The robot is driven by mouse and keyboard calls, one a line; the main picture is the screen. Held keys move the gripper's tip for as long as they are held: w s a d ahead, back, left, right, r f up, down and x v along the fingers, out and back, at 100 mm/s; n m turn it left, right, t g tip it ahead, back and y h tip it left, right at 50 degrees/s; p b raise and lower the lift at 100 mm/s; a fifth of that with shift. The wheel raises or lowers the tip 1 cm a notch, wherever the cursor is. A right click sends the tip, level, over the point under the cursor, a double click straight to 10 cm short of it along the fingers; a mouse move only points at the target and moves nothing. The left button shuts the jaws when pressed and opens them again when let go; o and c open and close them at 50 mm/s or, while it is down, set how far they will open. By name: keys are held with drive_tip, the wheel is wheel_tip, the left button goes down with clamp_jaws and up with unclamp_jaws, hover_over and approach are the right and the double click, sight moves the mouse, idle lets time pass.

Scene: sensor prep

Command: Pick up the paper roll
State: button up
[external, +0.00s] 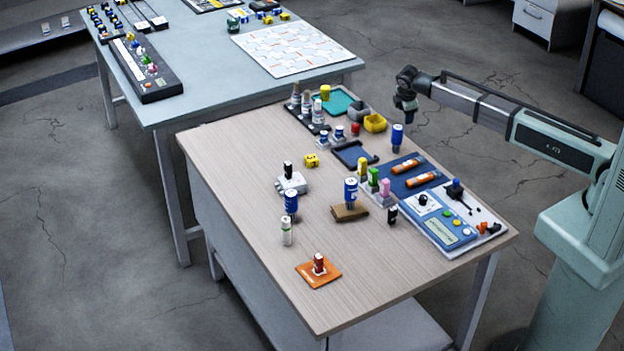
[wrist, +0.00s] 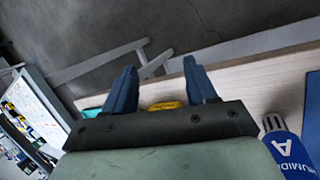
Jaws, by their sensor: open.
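I cannot make out a plain paper roll in either view. My gripper (external: 405,108) hangs in the air by the table's far right edge, beside the yellow bin. In the wrist view my gripper (wrist: 158,78) has its two blue fingers apart with nothing held between them.
A blue labelled cylinder (external: 397,138) stands near my gripper; a similar one (wrist: 288,152) shows in the wrist view. The table's (external: 240,145) left side is clear.

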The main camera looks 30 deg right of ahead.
drive_tip(key=s+a+r+y, duration=0.1)
drive_tip(key=a+r+y, duration=0.15)
drive_tip(key=a, duration=1.15)
wheel_tip(320, 180, up, 7)
drive_tip(key=m+g+y, duration=0.2)
drive_tip(key=y, duration=0.3)
hover_over(284, 243)
drive_tip(key=s+d, duration=0.1)
drive_tip(key=d, duration=0.4)
drive_tip(key=x, duration=1.3)
drive_tip(key=shift+f, duration=0.15)
drive_tip(key=c, duration=1.1)
